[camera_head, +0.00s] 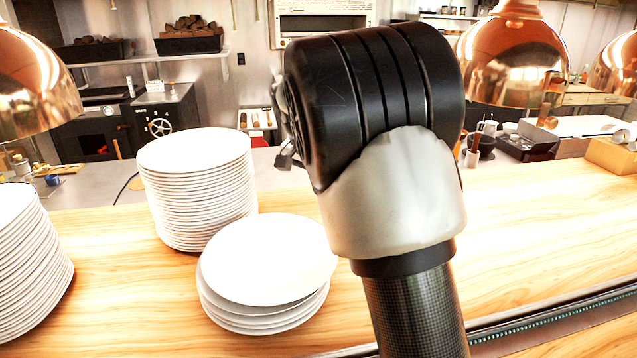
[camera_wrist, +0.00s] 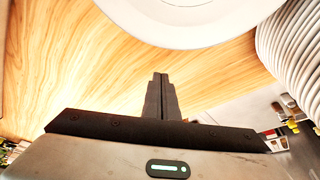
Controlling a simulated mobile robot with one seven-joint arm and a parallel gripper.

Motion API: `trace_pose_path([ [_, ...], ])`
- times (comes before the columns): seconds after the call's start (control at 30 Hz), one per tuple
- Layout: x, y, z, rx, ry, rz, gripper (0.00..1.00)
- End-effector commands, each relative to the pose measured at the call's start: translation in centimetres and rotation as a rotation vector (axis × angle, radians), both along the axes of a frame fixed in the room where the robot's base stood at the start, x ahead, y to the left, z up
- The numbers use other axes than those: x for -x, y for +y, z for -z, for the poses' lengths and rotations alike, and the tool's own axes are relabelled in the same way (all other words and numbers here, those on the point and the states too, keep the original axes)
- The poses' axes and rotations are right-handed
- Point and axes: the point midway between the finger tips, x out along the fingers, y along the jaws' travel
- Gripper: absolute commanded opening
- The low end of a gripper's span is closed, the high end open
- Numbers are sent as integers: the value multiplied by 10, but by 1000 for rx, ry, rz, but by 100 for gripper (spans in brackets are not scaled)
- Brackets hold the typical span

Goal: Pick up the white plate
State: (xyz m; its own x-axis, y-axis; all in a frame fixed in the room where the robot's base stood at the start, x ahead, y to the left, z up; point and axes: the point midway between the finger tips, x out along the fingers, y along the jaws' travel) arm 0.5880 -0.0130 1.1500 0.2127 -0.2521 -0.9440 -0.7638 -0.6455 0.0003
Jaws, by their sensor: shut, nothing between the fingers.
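White plates stand in stacks on the wooden counter. A low stack of several plates (camera_head: 268,262) sits front centre in the head view, its top plate lying flat and bare. A tall stack (camera_head: 200,190) stands just behind it. Another tall stack (camera_head: 28,265) is cut by the left edge. In the wrist view a white plate (camera_wrist: 190,18) lies beyond my fingers, and a stack's ribbed side (camera_wrist: 291,50) is at the right. My gripper (camera_wrist: 161,78) is shut and empty, over the wood and apart from the plates. My arm hides it in the head view.
Copper lamps (camera_head: 515,55) hang over the wooden counter (camera_head: 540,235) on both sides. A cardboard-coloured box (camera_head: 612,156) and dark containers (camera_head: 528,142) stand at the back right. A dark rail (camera_head: 560,312) runs along the front right. The counter right of my arm is clear.

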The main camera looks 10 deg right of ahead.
Motion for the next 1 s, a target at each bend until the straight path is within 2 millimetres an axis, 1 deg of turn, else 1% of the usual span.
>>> trace_pose_path([
  [0.03,-2,-4,12,2,4,1,0],
  [0.1,-5,-7,24,1,3,1,0],
  [0.2,6,8,21,-1,-1,-5,0],
  [0.3,14,17,21,0,0,-3,0],
  [0.47,20,24,21,0,0,-1,0],
  [0.83,22,26,21,0,0,-1,0],
  [0.87,24,28,22,0,0,-2,0],
  [1.0,39,48,23,-2,-1,-6,0],
])
